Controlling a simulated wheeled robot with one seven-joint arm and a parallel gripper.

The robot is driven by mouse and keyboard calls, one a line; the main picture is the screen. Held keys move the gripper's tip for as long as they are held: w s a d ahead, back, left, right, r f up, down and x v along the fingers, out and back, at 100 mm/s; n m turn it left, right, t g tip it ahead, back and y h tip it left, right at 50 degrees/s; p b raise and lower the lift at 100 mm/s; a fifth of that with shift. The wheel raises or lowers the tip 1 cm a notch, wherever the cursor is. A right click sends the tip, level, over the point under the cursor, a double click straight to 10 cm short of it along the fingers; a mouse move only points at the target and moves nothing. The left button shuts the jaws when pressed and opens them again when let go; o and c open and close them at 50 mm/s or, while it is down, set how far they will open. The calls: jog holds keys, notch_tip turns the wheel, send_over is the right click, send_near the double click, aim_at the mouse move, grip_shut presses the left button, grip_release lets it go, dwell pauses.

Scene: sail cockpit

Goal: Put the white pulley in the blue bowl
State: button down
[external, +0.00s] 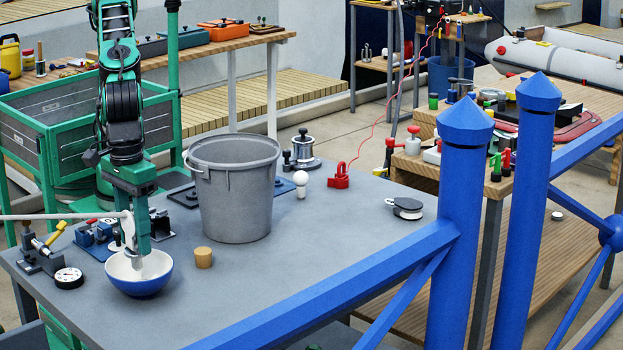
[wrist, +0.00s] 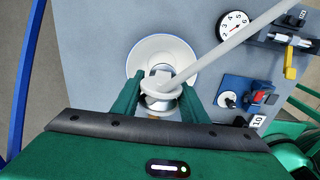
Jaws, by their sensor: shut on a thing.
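My gripper (external: 139,243) points down over the blue bowl. In the wrist view my gripper (wrist: 160,98) has its green fingers on either side of a small white and silvery thing (wrist: 160,88), which looks like the white pulley. Its lower part (external: 137,261) shows under the fingers in the external view, at about the bowl's rim height; whether it touches the bowl is unclear. The blue bowl (external: 141,287) has a white inside and stands upright near the table's left front. It also shows in the wrist view (wrist: 142,56), straight beneath the held thing.
A long white rod or cord (external: 60,216) reaches the gripper from the left; its attachment is unclear. A round gauge (external: 68,278) lies left of the bowl, a cork (external: 203,257) right. A grey bucket (external: 235,195) stands behind. A black-and-white disc-like fitting (external: 405,208) lies farther right.

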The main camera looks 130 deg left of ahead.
aim_at(136, 245)
jog(key=shift+f, duration=1.95)
jog(key=c, duration=1.1)
grip_release()
jog(key=shift+r, duration=0.1)
